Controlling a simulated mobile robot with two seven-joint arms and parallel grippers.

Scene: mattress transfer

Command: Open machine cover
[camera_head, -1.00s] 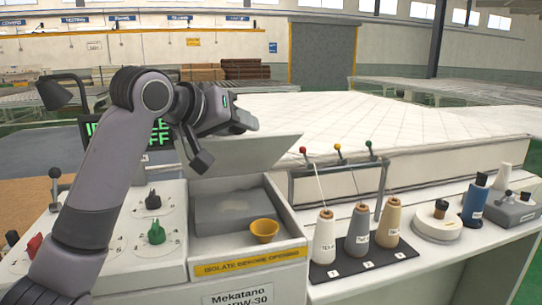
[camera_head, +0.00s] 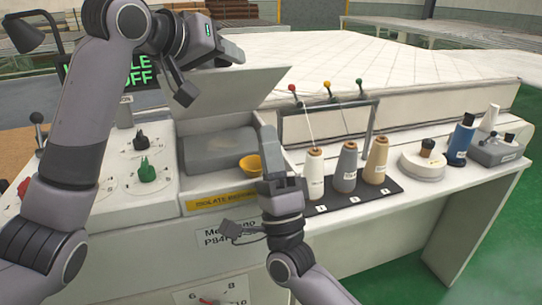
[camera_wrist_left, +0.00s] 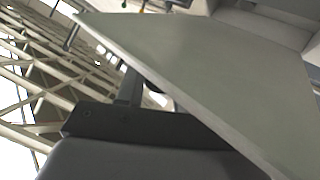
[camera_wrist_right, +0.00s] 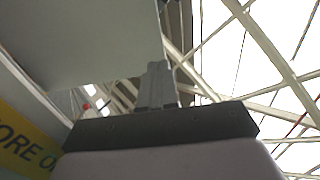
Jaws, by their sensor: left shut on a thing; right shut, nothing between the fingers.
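The machine cover (camera_head: 230,95) is a light grey panel, raised and tilted back above the open compartment (camera_head: 186,180) of the white machine. My left gripper (camera_head: 238,54) is at the cover's top edge, shut on it. In the left wrist view, the cover (camera_wrist_left: 220,65) runs diagonally past my left fingers (camera_wrist_left: 130,85). My right gripper (camera_head: 268,145) is shut and empty, pointing up in front of the compartment's right side. In the right wrist view, its closed fingers (camera_wrist_right: 157,85) stand beside a grey panel (camera_wrist_right: 80,40), apparently the cover; contact is unclear.
Thread cones (camera_head: 346,168) stand on a dark mat (camera_head: 390,184) to the right. A thread frame (camera_head: 325,105) is behind them. Knobs (camera_head: 147,172) are on the left panel, behind my left arm.

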